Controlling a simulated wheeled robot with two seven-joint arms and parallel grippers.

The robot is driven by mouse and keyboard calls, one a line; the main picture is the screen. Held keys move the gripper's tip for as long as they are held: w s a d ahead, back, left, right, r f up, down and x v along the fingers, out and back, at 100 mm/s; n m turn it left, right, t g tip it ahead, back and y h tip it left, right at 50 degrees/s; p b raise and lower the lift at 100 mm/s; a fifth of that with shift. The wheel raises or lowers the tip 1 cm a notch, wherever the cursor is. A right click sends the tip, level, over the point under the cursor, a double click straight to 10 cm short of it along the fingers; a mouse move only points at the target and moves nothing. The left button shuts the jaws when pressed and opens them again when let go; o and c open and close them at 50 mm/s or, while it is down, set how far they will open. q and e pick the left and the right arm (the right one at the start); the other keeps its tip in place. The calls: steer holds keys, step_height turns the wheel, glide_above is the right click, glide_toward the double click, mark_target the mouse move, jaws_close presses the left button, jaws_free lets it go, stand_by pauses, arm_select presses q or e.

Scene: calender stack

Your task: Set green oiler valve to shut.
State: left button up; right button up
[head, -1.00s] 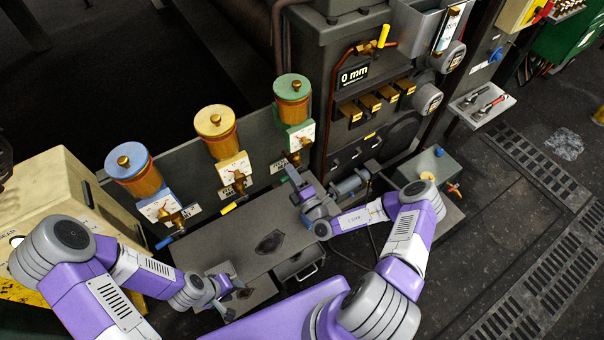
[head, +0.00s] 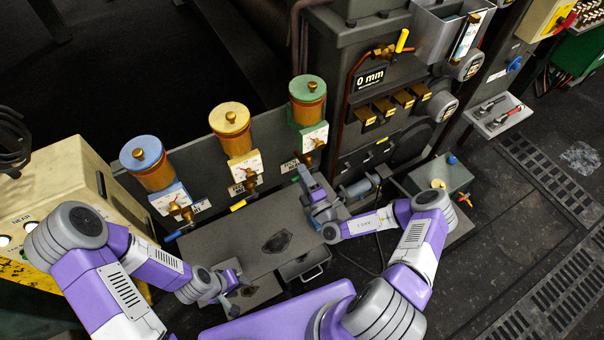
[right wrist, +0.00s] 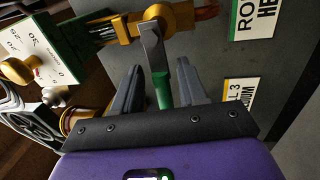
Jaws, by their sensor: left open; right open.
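The green oiler (head: 308,102), a brass cup with a green lid, stands rightmost of three oilers in the head view. Its white dial plate (head: 314,137) sits below the cup. In the right wrist view its valve lever shows a grey metal arm and a green grip (right wrist: 162,92). The lever hangs from a brass body (right wrist: 158,18). My right gripper (right wrist: 158,78) is open, with a finger on each side of the green grip. In the head view, my right gripper (head: 305,182) is just below the green oiler. My left gripper (head: 240,287) is open and empty over the bench.
The yellow oiler (head: 231,120) and blue oiler (head: 143,155) stand to the left. A cream control box (head: 65,185) is at the left. The grey machine cabinet (head: 340,60) rises close right of the green oiler. The bench top (head: 215,240) is mostly clear.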

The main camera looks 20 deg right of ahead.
steer(key=v, duration=0.7)
steer(key=shift+a, duration=0.1)
steer(key=s+a+n+g+y+b, duration=0.1)
steer(key=s+a+n+g+y, duration=0.5)
steer(key=a+n, duration=0.35)
steer(key=s+a+n+g+y, duration=0.5)
steer(key=a+n+g+y, duration=0.25)
steer(key=a+n, duration=0.2)
steer(key=s+d+f+n+g+h+b, duration=0.1)
steer(key=s+f+n+g+h, duration=0.35)
steer(key=s+n, duration=0.4)
steer(key=s+d+f+n+g+h+b, duration=0.1)
steer(key=s+d+f+n+g+h, duration=0.15)
steer(key=s+f+n+g, duration=0.6)
steer(key=w+d+n+t+h, duration=0.4)
steer(key=w+n+t, duration=0.3)
steer(key=w+n, duration=0.3)
steer(key=n+h+b, duration=0.1)
steer(key=n, duration=0.3)
steer(key=shift+w+r, duration=0.25)
steer(key=shift+r, duration=0.15)
steer(key=shift+s+d, duration=0.1)
steer(key=shift+s, duration=0.05)
